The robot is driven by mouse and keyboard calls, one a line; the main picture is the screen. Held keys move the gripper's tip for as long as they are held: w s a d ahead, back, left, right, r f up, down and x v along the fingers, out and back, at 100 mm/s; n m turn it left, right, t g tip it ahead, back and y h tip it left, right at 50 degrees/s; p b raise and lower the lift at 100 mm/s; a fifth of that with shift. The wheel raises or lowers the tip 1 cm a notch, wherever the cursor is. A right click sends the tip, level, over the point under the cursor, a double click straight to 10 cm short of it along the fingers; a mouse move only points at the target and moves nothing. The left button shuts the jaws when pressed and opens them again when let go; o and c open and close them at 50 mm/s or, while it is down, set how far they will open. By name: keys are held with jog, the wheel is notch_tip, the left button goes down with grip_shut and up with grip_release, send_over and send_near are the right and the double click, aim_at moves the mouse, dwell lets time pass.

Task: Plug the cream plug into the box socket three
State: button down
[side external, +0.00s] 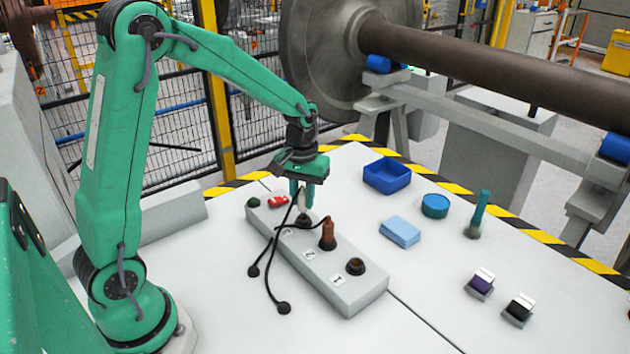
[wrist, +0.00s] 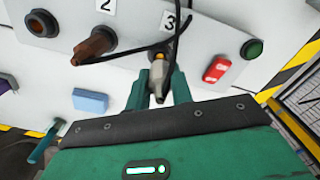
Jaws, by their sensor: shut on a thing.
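The grey socket box (side external: 364,298) lies on the white table with sockets numbered one to three. My gripper (side external: 303,188) points down over the socket three end, its fingers shut on the cream plug (side external: 303,203). In the wrist view the cream plug (wrist: 158,70) sits between the green fingertips (wrist: 157,88), beside the "3" label (wrist: 170,20). The plug's lower end meets or hovers just over the dark socket three (side external: 303,218); I cannot tell how deep it sits. A brown plug (side external: 327,236) stands in socket two. Socket one (side external: 355,266) is empty.
Black cords (side external: 268,265) drape over the box's left side near the plugs. A red switch (side external: 278,201) and green button (side external: 253,202) sit at the box's far end. A blue tray (side external: 387,175), light-blue block (side external: 399,231) and teal round container (side external: 435,206) stand to the right.

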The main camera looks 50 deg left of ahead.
jog(key=shift+f, duration=1.3)
jog(key=c, duration=1.1)
grip_release()
jog(key=shift+c, duration=0.2)
jog(key=shift+r, duration=3.85)
jog(key=shift+s+r, duration=0.1)
jog(key=shift+r, duration=0.05)
